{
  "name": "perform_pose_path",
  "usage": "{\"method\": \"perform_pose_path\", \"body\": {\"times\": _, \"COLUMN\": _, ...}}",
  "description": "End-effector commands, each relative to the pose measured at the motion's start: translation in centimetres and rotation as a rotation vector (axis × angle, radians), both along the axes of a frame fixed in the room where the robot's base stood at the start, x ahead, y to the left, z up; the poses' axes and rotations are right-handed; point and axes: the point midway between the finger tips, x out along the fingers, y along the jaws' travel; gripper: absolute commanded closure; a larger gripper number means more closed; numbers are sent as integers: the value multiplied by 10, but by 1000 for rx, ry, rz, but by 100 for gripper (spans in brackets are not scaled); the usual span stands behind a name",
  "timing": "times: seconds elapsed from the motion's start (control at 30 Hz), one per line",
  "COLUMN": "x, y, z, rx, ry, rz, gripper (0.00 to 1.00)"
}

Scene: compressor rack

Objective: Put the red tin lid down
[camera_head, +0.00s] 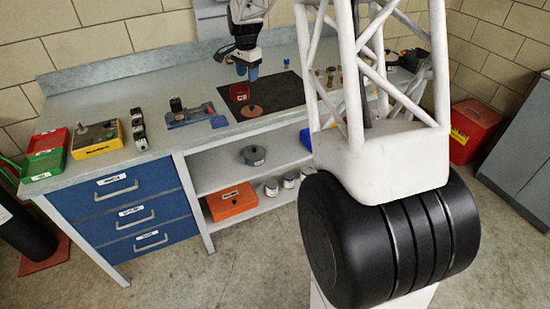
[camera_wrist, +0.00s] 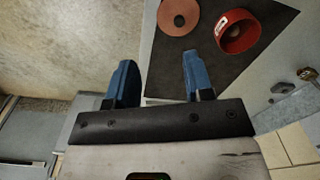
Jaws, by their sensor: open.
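A flat, round reddish lid (camera_head: 252,111) with a small mark at its centre lies on the dark mat (camera_head: 285,93) near the bench's front edge. It also shows at the top of the wrist view (camera_wrist: 179,16). The red tin (camera_head: 239,92), with a white label, stands beside it on the mat and shows in the wrist view (camera_wrist: 238,33), apart from the lid. My gripper (camera_head: 246,73) is above the mat, behind the tin in the head view. In the wrist view its blue fingers (camera_wrist: 158,65) are spread with nothing between them.
A blue clamp-like fixture (camera_head: 190,115), a yellow box (camera_head: 96,138) and green and red trays (camera_head: 43,155) stand on the bench to the left. Small brass parts (camera_head: 330,75) stand to the right. The lower shelf holds an orange box (camera_head: 231,202). Much of the mat is bare.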

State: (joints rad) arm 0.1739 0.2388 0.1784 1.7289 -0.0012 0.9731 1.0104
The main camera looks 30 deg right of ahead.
Motion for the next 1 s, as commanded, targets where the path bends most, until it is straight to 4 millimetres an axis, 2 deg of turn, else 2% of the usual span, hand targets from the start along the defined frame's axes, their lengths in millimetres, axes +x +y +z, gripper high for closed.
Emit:
{"method": "perform_pose_path", "body": {"times": 0.1, "x": -28, "y": 13, "z": 22, "rx": -5, "ry": -15, "rz": 66, "gripper": 53}}
{"method": "perform_pose_path", "body": {"times": 0.5, "x": -128, "y": 52, "z": 74, "rx": -23, "ry": -53, "rz": 301, "gripper": 53}}
{"method": "perform_pose_path", "body": {"times": 0.8, "x": -206, "y": 78, "z": 100, "rx": -42, "ry": -82, "rz": 477, "gripper": 53}}
{"method": "perform_pose_path", "body": {"times": 1.0, "x": -260, "y": 92, "z": 108, "rx": -57, "ry": -99, "rz": 593, "gripper": 53}}
